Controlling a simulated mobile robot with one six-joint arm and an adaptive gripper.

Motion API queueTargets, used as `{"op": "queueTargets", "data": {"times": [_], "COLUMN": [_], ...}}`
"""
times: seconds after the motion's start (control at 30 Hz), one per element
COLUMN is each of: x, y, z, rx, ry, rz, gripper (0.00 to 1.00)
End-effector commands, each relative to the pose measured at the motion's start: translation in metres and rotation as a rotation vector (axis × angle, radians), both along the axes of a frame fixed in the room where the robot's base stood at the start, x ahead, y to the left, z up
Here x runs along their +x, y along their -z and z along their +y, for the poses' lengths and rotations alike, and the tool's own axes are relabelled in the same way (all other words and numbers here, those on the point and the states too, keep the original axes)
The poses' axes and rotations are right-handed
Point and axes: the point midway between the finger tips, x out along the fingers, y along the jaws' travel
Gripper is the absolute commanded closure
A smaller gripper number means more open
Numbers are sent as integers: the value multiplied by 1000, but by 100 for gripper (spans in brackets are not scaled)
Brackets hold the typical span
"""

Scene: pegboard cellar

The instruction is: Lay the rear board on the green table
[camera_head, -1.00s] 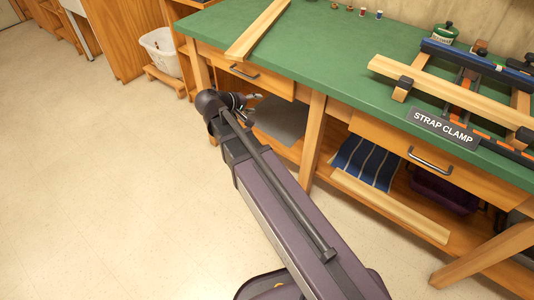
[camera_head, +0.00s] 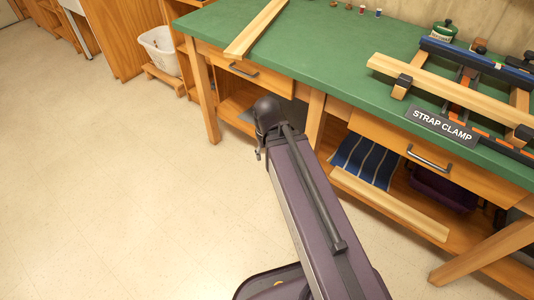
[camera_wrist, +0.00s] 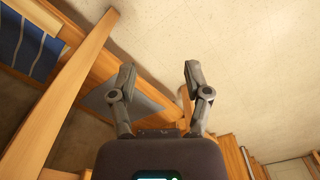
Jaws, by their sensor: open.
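The green table (camera_head: 330,60) carries a strap clamp (camera_head: 466,85) at its right, labelled by a dark sign. A long pale board (camera_head: 430,86) lies across the clamp, and a shorter wooden piece (camera_head: 519,101) shows beside it. Another pale board (camera_head: 256,27) lies flat on the table's left part. I cannot tell which one is the rear board. My gripper (camera_wrist: 160,75) is open and empty in the wrist view, low by the table's underside, away from these boards. In the head view my arm mostly hides it.
Below the tabletop are drawers with handles (camera_head: 430,158), a table leg (camera_head: 316,118) and a lower shelf with a blue striped cloth (camera_head: 366,162) and a pale plank (camera_head: 388,203). A white bin (camera_head: 160,50) stands at left. The floor (camera_head: 120,190) at left is clear.

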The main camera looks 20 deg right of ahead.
Motion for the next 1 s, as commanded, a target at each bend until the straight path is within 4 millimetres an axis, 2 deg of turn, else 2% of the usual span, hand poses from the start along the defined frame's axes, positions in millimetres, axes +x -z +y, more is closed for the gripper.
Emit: {"op": "queueTargets", "data": {"times": [0.2,0.27,0.4,0.43,0.67,1.0], "x": [0,0,1,1,12,59], "y": [0,0,0,-1,-15,-71], "z": [0,0,0,0,3,18], "rx": [1,1,0,0,-10,-53], "ry": [0,0,0,1,33,195], "rz": [0,0,0,-1,-5,-32], "gripper": [37,52,94,100,100,100]}}
